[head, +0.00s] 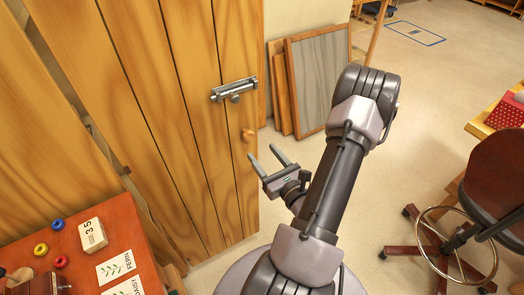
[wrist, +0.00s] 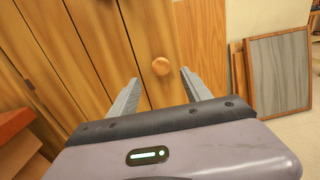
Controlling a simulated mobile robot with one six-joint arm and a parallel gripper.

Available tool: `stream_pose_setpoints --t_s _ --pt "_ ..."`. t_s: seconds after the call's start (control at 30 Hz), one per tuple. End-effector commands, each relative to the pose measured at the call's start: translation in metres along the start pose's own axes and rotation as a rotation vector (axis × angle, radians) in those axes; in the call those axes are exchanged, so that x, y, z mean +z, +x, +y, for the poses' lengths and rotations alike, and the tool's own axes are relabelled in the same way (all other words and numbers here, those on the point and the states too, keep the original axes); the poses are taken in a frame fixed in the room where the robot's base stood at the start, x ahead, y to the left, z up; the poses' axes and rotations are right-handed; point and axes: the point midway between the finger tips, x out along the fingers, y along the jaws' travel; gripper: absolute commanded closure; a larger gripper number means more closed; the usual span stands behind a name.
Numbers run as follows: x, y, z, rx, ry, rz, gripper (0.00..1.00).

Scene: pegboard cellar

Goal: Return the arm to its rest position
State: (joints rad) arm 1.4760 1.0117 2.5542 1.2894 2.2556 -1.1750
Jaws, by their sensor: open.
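My gripper (head: 263,153) is in front of the plank wooden door (head: 190,130), its two fingers apart and pointing toward it. Nothing is between the fingers. The round wooden knob (head: 248,134) is on the door just beyond the fingertips in the head view. In the wrist view the knob (wrist: 161,66) shows between and beyond the open fingers (wrist: 160,77), apart from them. A metal slide bolt (head: 234,90) is mounted on the door above the knob. My arm reaches up and bends back down toward the door.
A red-brown table (head: 128,215) at lower left holds a numbered block (head: 92,235), cards (head: 116,267) and small rings (head: 41,249). Framed boards (head: 318,80) lean against the wall behind. A swivel chair (head: 497,170) stands at right. Floor between the arm and chair is clear.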

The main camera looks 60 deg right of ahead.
Motion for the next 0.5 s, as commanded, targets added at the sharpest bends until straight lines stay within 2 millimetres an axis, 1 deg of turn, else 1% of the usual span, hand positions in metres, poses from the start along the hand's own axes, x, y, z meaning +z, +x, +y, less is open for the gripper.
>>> stream_pose_setpoints --t_s 0.23,0.27,0.3,0.33,0.37,0.4,0.47,0.5 --pt "0.000 0.001 0.001 0.005 -0.001 -0.001 0.43" --pt "0.003 0.003 0.004 0.018 -0.004 -0.005 0.43" --pt "0.009 0.007 0.013 0.054 -0.012 -0.015 0.43" --pt "0.017 0.011 0.023 0.100 -0.022 -0.027 0.43" --pt "0.027 0.016 0.038 0.161 -0.036 -0.042 0.43" --pt "0.043 0.022 0.064 0.267 -0.059 -0.065 0.43" --pt "0.069 0.025 0.113 0.462 -0.107 -0.100 0.43" --pt "0.085 0.022 0.149 0.603 -0.145 -0.119 0.43"
